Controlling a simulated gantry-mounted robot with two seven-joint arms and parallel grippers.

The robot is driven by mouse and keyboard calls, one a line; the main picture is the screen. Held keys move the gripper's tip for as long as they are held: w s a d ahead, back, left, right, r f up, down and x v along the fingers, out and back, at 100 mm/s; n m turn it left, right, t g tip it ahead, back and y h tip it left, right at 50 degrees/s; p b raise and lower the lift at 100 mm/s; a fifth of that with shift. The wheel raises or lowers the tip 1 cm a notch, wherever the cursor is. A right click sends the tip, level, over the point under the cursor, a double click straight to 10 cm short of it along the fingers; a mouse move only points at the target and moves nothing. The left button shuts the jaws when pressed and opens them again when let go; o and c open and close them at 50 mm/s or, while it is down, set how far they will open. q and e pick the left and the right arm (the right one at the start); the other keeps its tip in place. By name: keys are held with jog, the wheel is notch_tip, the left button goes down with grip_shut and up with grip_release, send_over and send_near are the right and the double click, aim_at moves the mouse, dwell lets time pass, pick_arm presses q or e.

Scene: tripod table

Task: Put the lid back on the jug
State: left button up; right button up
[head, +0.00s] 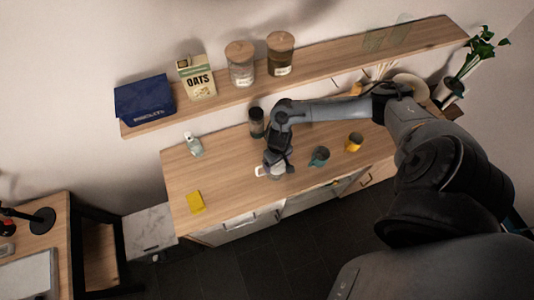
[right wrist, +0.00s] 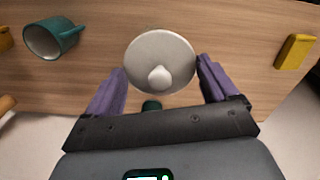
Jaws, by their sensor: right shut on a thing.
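The round white lid (right wrist: 178,45) with its pale knob lies between the two purple fingers of my right gripper (right wrist: 161,68) in the right wrist view. The fingertips are at its left and right edges and appear to grip it. In the head view my right gripper (head: 276,163) points down over the wooden counter, just at the jug (head: 261,171), of which a white handle shows on the left. The gripper and lid hide most of the jug, so I cannot tell whether the lid touches its rim. My left gripper is in neither view.
A teal mug (head: 319,156) and a yellow mug (head: 353,142) stand right of the jug on the counter (head: 232,178). A dark cylinder (head: 256,122) stands behind, a bottle (head: 193,144) and yellow sponge (head: 195,202) to the left. A shelf (head: 335,62) runs above.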

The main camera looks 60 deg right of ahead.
jog(key=d+r, duration=0.1)
jog(key=w+d+r, duration=0.1)
jog(key=d+r+p, duration=0.1)
jog(key=shift+w+d+r, duration=0.1)
jog(key=shift+w+d, duration=0.05)
jog(key=shift+w, duration=0.2)
jog(key=shift+w+f+b, duration=0.15)
jog(key=shift+f+b, duration=1.35)
jog(key=shift+b, duration=0.15)
jog(key=shift+w+f+b, duration=0.15)
jog(key=shift+f+b, duration=1.3)
jog(key=shift+b, duration=0.15)
jog(key=shift+r+p, duration=0.1)
jog(key=shift+p, duration=0.45)
jog(key=shift+p, duration=0.4)
